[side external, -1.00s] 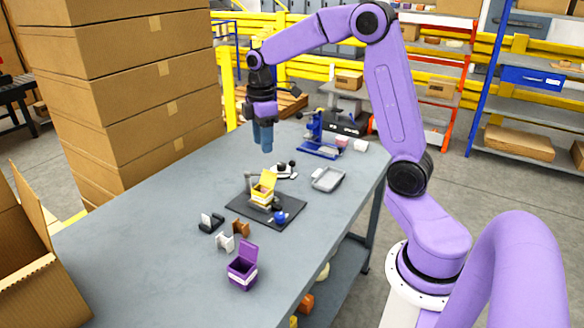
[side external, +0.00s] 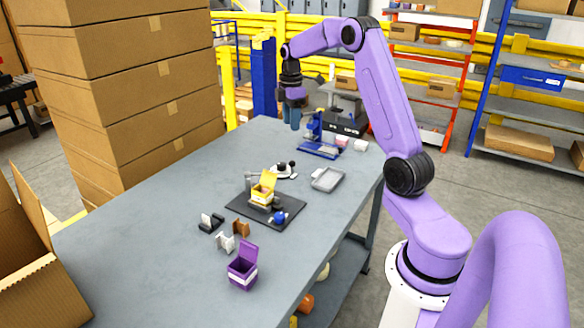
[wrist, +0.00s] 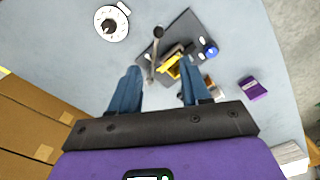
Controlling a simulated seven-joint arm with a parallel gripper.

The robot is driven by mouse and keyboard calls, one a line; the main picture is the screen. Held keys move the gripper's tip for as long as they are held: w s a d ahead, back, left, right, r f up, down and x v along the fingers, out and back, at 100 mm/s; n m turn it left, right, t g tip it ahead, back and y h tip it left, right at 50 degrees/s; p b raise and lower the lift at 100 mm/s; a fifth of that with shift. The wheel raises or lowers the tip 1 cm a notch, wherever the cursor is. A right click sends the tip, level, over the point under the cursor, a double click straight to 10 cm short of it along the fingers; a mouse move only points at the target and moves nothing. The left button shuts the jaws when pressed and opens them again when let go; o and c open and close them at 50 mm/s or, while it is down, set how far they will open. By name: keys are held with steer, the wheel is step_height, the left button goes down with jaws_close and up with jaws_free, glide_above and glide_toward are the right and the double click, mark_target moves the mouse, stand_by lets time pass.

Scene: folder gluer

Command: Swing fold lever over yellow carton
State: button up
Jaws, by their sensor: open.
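The yellow carton (side external: 262,194) stands with its lid raised in a small fixture on a dark base plate (side external: 240,207). In the wrist view the carton (wrist: 173,69) lies beyond and between my fingertips. The fold lever (wrist: 154,58) appears there as a thin grey rod with a black knob, beside the carton. My gripper (side external: 291,116) has blue fingers, is open and empty, and hangs above the table's far end, well apart from the carton. My gripper (wrist: 159,68) also shows in the wrist view.
A blue knob (side external: 280,217) sits on the base plate. A white round device (side external: 284,171) stands behind it, a grey tray (side external: 327,179) to the right, and a blue press (side external: 318,140) at the far end. A purple carton (side external: 243,269) stands in front.

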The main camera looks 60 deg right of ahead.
mark_target(292, 164)
steer(key=shift+d+f, duration=0.2)
steer(key=shift+f, duration=8.55)
jaws_close()
